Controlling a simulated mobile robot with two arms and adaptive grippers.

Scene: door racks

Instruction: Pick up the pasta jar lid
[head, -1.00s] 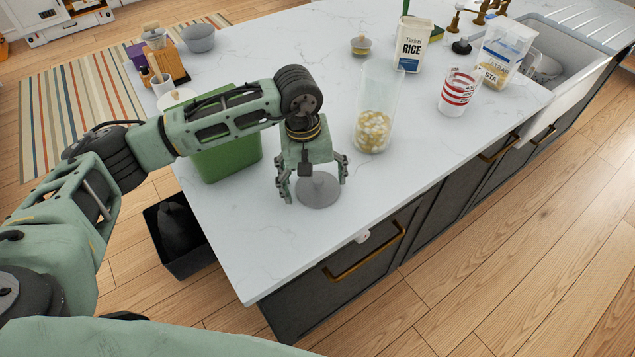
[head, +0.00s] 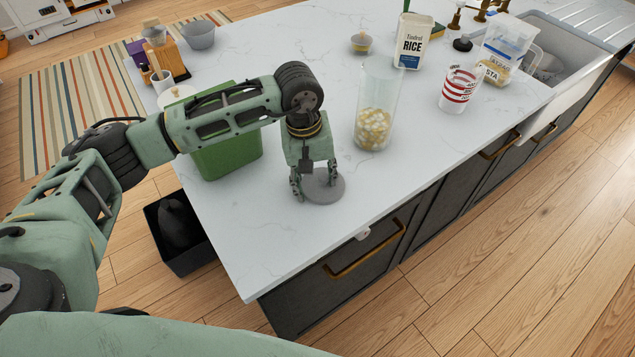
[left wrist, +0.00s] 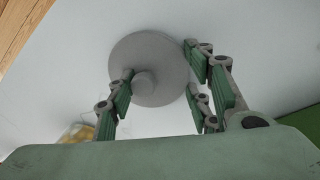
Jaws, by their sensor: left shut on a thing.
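The pasta jar lid (head: 325,191) is a flat grey disc near the front edge of the white counter. In the left wrist view the lid (left wrist: 150,50) shows a round knob in its middle. My left gripper (head: 316,186) points down over the lid and is shut on it; its fingers (left wrist: 162,95) stand on both sides of the knob. The lid looks flat at counter level; I cannot tell if any gap is under it. A tall clear jar (head: 374,128) with pale yellow pieces in its bottom stands open behind it. My right gripper is not in view.
A green bin (head: 228,152) stands left behind my gripper. A rice box (head: 412,42), a red-striped cup (head: 458,90) and a pasta container (head: 507,45) stand at the back right, near the sink (head: 565,50). The counter (head: 290,245) in front is clear.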

